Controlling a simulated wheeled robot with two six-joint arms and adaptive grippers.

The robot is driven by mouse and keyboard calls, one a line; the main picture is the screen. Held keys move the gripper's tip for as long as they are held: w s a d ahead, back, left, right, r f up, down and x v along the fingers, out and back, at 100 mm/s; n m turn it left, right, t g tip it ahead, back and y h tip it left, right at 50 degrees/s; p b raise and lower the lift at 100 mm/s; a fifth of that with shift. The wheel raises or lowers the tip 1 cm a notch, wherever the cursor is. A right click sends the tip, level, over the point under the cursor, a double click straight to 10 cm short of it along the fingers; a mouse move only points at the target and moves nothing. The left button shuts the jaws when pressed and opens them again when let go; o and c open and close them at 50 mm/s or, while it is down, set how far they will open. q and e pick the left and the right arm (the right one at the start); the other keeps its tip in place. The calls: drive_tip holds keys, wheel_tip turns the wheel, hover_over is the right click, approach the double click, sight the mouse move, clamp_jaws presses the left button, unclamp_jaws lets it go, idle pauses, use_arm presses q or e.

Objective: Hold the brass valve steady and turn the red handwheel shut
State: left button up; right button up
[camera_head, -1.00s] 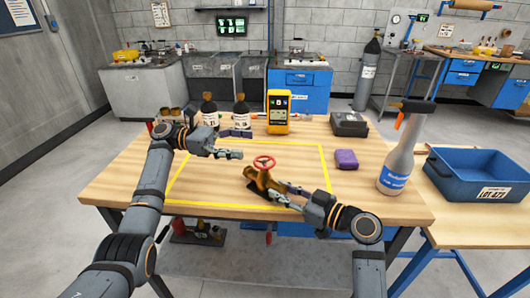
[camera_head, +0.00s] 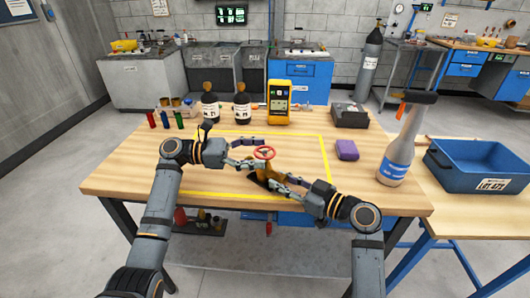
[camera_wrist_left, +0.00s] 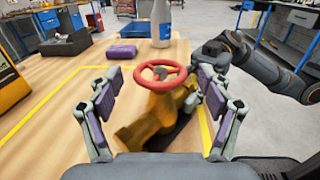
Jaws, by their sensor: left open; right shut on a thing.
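The brass valve (camera_head: 265,172) stands on the wooden table inside the yellow tape outline, with the red handwheel (camera_head: 264,153) on top. My right gripper (camera_head: 279,184) is shut on the valve body from the right front. My left gripper (camera_head: 252,153) is open at the left of the handwheel. In the left wrist view, the red handwheel (camera_wrist_left: 160,72) lies between the open left fingers (camera_wrist_left: 157,97), apart from both pads, with the brass valve body (camera_wrist_left: 150,124) below it. The right gripper's contact with the valve is partly hidden there.
A yellow meter (camera_head: 279,103), dark bottles (camera_head: 210,106) and a dark box (camera_head: 350,116) line the back. A blue bin (camera_head: 480,168) is on the side table. The table's left front is clear.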

sight(265, 151)
use_arm(q)
drive_tip(key=shift+w+d, duration=0.1)
drive_tip(key=shift+d, duration=1)
drive_tip(key=c, duration=1.2)
drive_tip(key=m+g, duration=0.3)
drive_tip(key=g, duration=0.2)
drive_tip(key=shift+w, duration=0.1)
drive_tip(key=shift+m+g+y, duration=0.5)
drive_tip(key=shift+m+g, duration=0.4)
drive_tip(key=shift+g, duration=0.3)
drive_tip(key=shift+f, duration=0.1)
drive_tip(key=o, duration=1.2)
wheel_tip(265, 151, up, 10)
drive_tip(key=shift+r, duration=0.1)
